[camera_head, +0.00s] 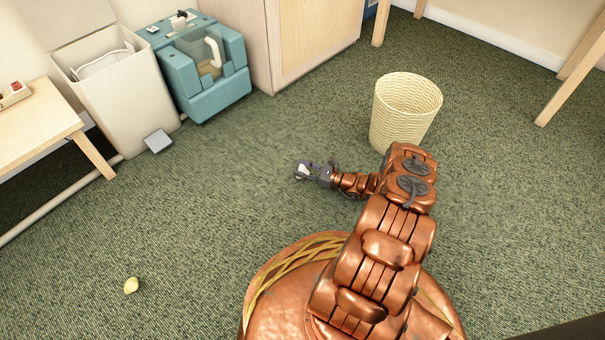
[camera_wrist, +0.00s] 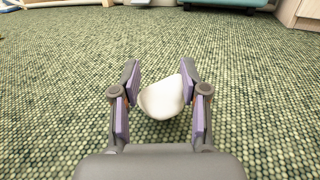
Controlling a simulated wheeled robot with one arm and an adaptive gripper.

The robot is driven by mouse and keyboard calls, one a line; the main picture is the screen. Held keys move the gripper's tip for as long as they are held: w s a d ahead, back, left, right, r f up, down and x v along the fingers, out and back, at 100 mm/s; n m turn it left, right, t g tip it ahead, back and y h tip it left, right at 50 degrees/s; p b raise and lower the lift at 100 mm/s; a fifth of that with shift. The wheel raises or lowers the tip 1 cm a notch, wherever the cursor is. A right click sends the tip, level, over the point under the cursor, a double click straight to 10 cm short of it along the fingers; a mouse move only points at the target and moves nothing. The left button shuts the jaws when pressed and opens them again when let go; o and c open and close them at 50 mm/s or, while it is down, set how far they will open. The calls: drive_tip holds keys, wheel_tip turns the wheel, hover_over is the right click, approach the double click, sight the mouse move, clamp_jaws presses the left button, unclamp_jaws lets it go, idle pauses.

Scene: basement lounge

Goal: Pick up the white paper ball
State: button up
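The white paper ball (camera_wrist: 162,98) sits between the two fingertips of my gripper (camera_wrist: 160,80) in the wrist view. It looks smooth and pale, with an uneven outline. The purple-padded fingers come in on both sides and appear to touch it, the right one more clearly than the left. In the head view, my gripper (camera_head: 309,171) is low over the green carpet left of the wicker basket, with the white ball (camera_head: 302,171) small at its tips. I cannot tell whether the ball rests on the carpet or is just above it.
A cream wicker basket (camera_head: 404,112) stands behind my arm. A small yellow object (camera_head: 131,285) lies on the carpet at lower left. A white bin (camera_head: 118,97) and a teal machine (camera_head: 205,70) stand at the back left, beside a wooden table (camera_head: 40,118). The carpet left of my gripper is clear.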

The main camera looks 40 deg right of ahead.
drive_tip(key=shift+c, duration=0.8)
